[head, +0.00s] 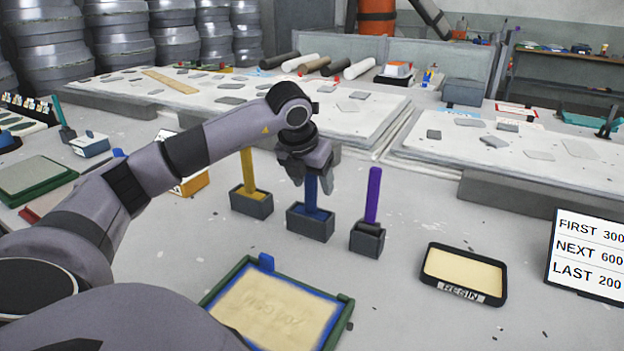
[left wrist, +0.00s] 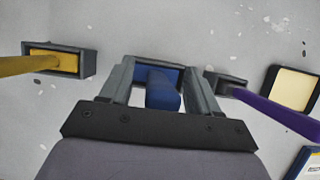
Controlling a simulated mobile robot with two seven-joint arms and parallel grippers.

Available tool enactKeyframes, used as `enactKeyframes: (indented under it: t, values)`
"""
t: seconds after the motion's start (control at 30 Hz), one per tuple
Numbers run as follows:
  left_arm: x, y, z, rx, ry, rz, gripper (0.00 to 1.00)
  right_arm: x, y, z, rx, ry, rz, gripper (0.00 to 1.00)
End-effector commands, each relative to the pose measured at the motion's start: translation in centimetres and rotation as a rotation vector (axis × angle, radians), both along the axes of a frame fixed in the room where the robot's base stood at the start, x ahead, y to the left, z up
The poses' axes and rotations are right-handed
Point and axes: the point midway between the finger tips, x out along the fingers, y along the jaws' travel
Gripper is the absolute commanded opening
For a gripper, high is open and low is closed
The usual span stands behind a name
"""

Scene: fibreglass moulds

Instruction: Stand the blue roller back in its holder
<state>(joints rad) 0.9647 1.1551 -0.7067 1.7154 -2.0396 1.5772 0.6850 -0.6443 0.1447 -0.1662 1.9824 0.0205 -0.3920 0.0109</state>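The blue roller (head: 311,190) stands upright in its dark grey holder (head: 310,226), its handle pointing up. In the left wrist view, its blue handle (left wrist: 163,92) rises between my left gripper's fingers, with a gap on each side. The blue lining or roller head (left wrist: 152,73) shows inside the holder. My left gripper (head: 312,180) is above the holder, pointing down and open around the upper handle. The handle's top is hidden by the gripper in the head view. My right gripper is not in view.
A yellow roller stands in a holder (head: 251,204) at the left, and a purple roller (head: 373,195) in one at the right. In front are a green-framed mould (head: 275,308) and a resin tray (head: 464,273). A sign (head: 588,256) stands at far right.

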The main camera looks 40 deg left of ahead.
Motion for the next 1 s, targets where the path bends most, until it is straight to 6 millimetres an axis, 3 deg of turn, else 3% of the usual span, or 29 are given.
enactKeyframes:
  t: [0.17, 0.6, 1.0]
  values:
    - [0.0, 0.0, 0.0, 0.0, 0.001, 0.0, 0.62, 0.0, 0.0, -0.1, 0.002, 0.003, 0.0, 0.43]
    - [-2.4, -0.8, 5.9, 0.0, -0.002, 0.0, 0.62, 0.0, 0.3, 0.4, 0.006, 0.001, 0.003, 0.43]
    - [-2.7, -0.9, 6.6, 0.0, 0.0, 0.0, 0.62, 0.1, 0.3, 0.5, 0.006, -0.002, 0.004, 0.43]
